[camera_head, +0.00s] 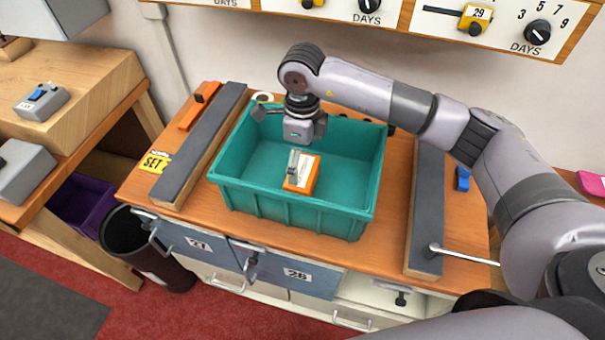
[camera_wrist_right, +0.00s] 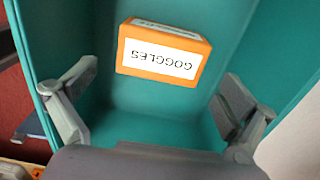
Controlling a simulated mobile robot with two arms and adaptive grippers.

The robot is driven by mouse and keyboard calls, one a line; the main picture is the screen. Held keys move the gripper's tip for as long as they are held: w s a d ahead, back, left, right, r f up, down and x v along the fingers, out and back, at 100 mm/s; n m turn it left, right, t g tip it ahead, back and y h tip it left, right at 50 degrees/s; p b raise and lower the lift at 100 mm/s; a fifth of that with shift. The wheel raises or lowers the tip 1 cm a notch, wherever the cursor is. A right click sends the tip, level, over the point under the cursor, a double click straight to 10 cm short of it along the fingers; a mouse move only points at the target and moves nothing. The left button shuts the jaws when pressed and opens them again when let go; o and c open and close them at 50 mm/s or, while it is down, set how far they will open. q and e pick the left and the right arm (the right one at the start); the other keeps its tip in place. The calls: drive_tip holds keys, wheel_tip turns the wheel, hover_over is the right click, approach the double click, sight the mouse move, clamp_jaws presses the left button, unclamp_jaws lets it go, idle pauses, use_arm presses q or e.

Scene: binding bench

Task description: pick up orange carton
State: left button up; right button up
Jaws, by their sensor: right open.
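The orange carton (camera_head: 303,180) sits inside the teal bin (camera_head: 292,205), near the bin's front wall in the head view. In the right wrist view the carton (camera_wrist_right: 164,50) shows a white label reading GOGGLES, upside down. My right gripper (camera_head: 295,129) is over the bin, behind and above the carton in the head view. Its two fingers (camera_wrist_right: 157,100) are spread wide and empty, with the carton beyond them and apart from them. A small grey piece shows by the carton in the head view; I cannot tell what it is. My left gripper is not in view.
The bin's walls surround the carton. The bin stands on a wooden bench between two long dark-topped bars (camera_head: 203,140) (camera_head: 427,205). A tape roll (camera_head: 262,98), an orange tool (camera_head: 199,105) and a blue item (camera_head: 462,179) lie around it. A dial panel hangs behind.

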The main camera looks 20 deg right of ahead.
sight(302, 170)
drive_tip(key=shift+f+p, duration=0.4)
drive_tip(key=shift+f, duration=0.1)
wheel_tip(302, 170, down, 4)
drive_tip(key=shift+r+p, duration=0.2)
drive_tip(key=shift+p, duration=0.65)
drive_tip(key=shift+w+f, duration=0.1)
drive_tip(key=shift+f, duration=0.35)
drive_tip(key=c, duration=1)
